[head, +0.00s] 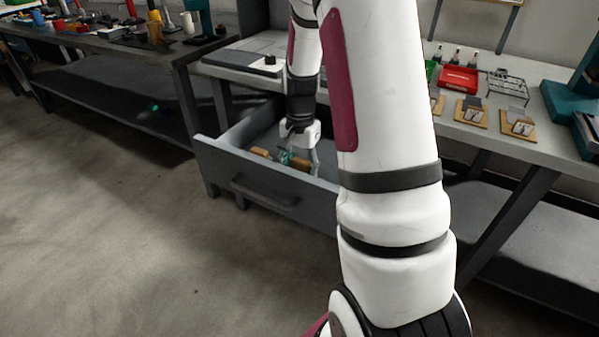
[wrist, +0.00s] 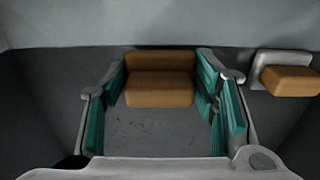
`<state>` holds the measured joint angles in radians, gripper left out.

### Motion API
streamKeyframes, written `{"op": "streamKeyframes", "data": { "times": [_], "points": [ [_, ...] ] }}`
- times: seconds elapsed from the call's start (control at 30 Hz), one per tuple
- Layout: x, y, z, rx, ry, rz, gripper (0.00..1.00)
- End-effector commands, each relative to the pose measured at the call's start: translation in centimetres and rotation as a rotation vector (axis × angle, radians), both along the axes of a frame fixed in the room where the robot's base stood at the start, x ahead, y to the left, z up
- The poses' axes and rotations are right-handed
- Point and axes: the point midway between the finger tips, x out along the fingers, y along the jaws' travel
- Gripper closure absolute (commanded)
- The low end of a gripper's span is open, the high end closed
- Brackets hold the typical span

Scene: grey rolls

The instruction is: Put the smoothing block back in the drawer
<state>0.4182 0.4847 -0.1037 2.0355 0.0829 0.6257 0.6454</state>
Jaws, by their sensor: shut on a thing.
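The drawer (head: 268,205) under the bench is pulled open, with its handle on the front panel. My gripper (head: 300,160) reaches down inside it. In the wrist view, the teal pads of my gripper (wrist: 172,92) are closed on the two ends of a brown block, which I take as the smoothing block (wrist: 160,90); it also shows between the fingers in the head view (head: 301,163). The block is low in the drawer; whether it touches the floor, I cannot tell. My fingers hide its ends.
A second brown piece with a pale grey part (wrist: 288,80) lies in the drawer, right of my gripper in the wrist view. The drawer walls are close around. On the bench at right are a red tray (head: 458,79), a wire rack (head: 508,87) and small boards.

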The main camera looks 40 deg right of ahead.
Motion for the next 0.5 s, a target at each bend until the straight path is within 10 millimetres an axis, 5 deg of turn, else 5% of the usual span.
{"op": "streamKeyframes", "data": {
  "times": [0.43,0.47,0.5],
  "points": [
    [0.04,0.00,-1.16,-0.001,-0.001,0.001,0.81],
    [0.03,-0.01,-1.14,-0.001,-0.001,0.001,0.42],
    [0.03,-0.01,-1.11,-0.001,-0.001,0.001,0.33]
  ]
}}
